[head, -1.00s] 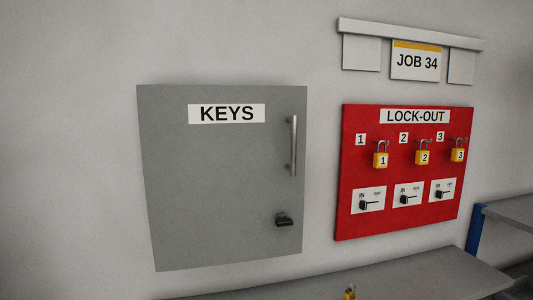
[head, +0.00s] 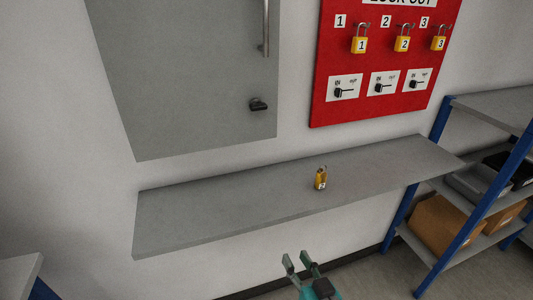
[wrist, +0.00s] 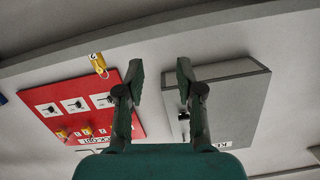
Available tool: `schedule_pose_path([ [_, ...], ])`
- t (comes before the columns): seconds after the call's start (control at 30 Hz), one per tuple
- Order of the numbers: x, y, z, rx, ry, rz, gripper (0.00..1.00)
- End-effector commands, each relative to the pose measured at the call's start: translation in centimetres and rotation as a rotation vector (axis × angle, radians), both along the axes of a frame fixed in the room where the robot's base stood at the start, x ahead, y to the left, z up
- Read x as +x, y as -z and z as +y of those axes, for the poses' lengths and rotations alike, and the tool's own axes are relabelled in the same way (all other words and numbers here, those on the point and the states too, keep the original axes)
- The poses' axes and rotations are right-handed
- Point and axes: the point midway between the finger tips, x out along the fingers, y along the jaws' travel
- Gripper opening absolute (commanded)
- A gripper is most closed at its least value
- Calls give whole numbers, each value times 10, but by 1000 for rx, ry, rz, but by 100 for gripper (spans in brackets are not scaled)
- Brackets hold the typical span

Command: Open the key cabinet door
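The grey key cabinet door (head: 195,80) is on the wall at the upper left of the head view and appears closed. Its vertical bar handle (head: 266,28) is near the right edge, cut by the top of the frame. A black latch or key (head: 258,104) sits below the handle. The cabinet (wrist: 240,100) shows upside down at the right in the wrist view. My gripper (head: 297,260) is low, in front of and below the shelf, apart from the door. In the wrist view my gripper (wrist: 161,75) has its fingers spread with nothing between them.
A grey shelf (head: 230,203) juts from the wall below the cabinet, with a yellow padlock (head: 321,180) on it. A red lock-out board (head: 330,105) with several padlocks and switches is right of the cabinet. A blue rack (head: 484,200) with boxes stands at the right.

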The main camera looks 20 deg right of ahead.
Motion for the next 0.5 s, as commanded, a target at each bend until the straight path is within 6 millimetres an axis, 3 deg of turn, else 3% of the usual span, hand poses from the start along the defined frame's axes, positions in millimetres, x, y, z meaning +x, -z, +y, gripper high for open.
schedule_pose_path([
  [0.2,54,-56,-3,14,-24,-37,37],
  [0.5,109,-143,-6,17,-69,-72,37],
])
